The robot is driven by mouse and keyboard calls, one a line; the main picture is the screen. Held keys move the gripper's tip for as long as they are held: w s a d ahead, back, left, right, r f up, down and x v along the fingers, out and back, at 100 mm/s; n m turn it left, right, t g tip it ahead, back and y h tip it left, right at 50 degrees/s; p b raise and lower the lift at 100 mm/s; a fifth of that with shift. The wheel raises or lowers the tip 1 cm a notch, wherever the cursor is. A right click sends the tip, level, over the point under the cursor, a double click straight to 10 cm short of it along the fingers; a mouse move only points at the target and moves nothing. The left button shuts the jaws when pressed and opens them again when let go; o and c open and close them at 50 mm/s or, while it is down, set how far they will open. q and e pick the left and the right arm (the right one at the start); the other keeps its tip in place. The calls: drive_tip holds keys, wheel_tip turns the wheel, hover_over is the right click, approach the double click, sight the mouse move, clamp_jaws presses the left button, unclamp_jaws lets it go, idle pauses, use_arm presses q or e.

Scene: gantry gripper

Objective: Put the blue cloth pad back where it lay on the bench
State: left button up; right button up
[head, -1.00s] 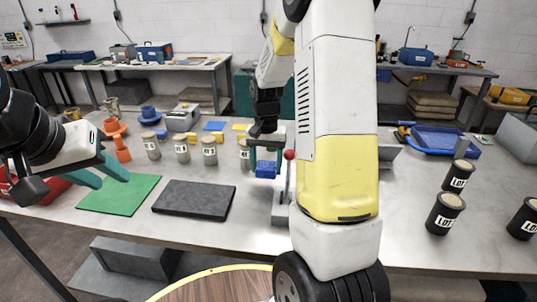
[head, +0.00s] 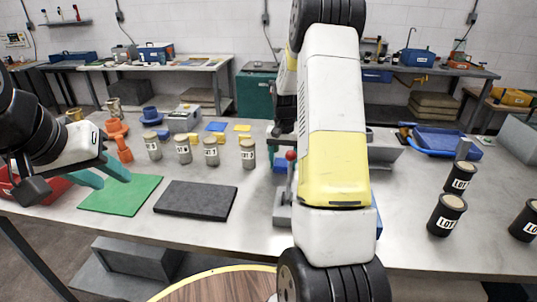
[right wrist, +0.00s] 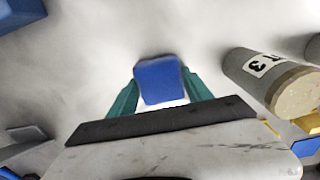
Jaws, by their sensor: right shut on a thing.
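In the right wrist view the blue cloth pad (right wrist: 160,82) is held between the two teal fingers of my right gripper (right wrist: 162,90), above the pale grey bench. In the head view my arm hides most of this gripper; a bit of blue (head: 280,164) shows beside the arm, likely the pad. The bench (head: 130,228) is broad and bare in front. I cannot tell the height between pad and bench. My left gripper (head: 103,176) is open and empty, over the left part of the bench by the green mat.
A grey fixture with a red-knobbed lever (head: 291,156) stands beside my right arm. Several lot-labelled jars (head: 211,152) stand behind the dark mat (head: 196,199); jar 3 (right wrist: 262,72) is close right in the wrist view. Black jars (head: 446,214) and a blue tray (head: 445,141) stand at right.

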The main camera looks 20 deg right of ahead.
sight(283, 162)
drive_tip(key=shift+f, duration=0.15)
drive_tip(key=o, duration=1.5)
drive_tip(key=shift+c, duration=0.2)
drive_tip(key=s+a+r+n+t, duration=0.1)
drive_tip(key=s+a+r, duration=0.1)
drive_tip(key=r, duration=0.7)
drive_tip(key=s+a+r, duration=0.1)
drive_tip(key=s+r, duration=0.1)
drive_tip(key=r, duration=0.7)
drive_tip(key=s+a+r+n+t, duration=0.1)
drive_tip(key=s+a+r, duration=0.1)
drive_tip(key=s, duration=0.5)
drive_tip(key=s+a+r+n+t+y, duration=0.1)
drive_tip(key=s+a+r+n+t, duration=0.1)
drive_tip(key=s+a, duration=0.3)
drive_tip(key=s+a+r+n+t+y, duration=0.1)
drive_tip(key=s+a, duration=0.3)
drive_tip(key=s, duration=0.6)
drive_tip(key=shift+s+a+r+n+t, duration=0.25)
drive_tip(key=shift+s+r+n+t, duration=0.15)
drive_tip(key=shift+r+t, duration=0.15)
